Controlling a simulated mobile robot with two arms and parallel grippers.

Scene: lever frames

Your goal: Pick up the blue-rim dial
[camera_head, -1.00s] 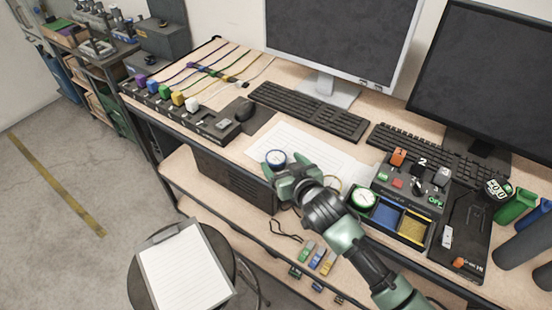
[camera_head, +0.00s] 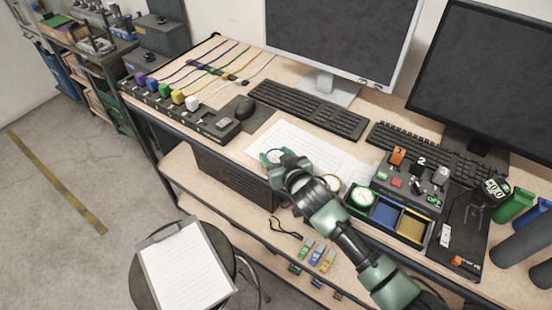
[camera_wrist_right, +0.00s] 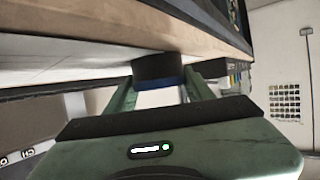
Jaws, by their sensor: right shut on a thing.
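The blue-rim dial (camera_head: 270,154) is on the white paper near the desk's front edge, mostly covered by my right gripper (camera_head: 279,160) in the head view. In the right wrist view the dial (camera_wrist_right: 158,68) shows dark with a blue band, between the two green fingers of the right gripper (camera_wrist_right: 160,88). The right gripper is shut on it. The dial is at or very close to the desk surface; I cannot tell whether it is lifted. My left gripper is not in view.
A yellowish-rim dial (camera_head: 331,182) lies right of the right gripper. A green-rim dial (camera_head: 362,197) sits in the tray's left compartment, beside a blue compartment (camera_head: 385,214) and a yellow one (camera_head: 412,225). Keyboards (camera_head: 308,109) and monitors stand behind.

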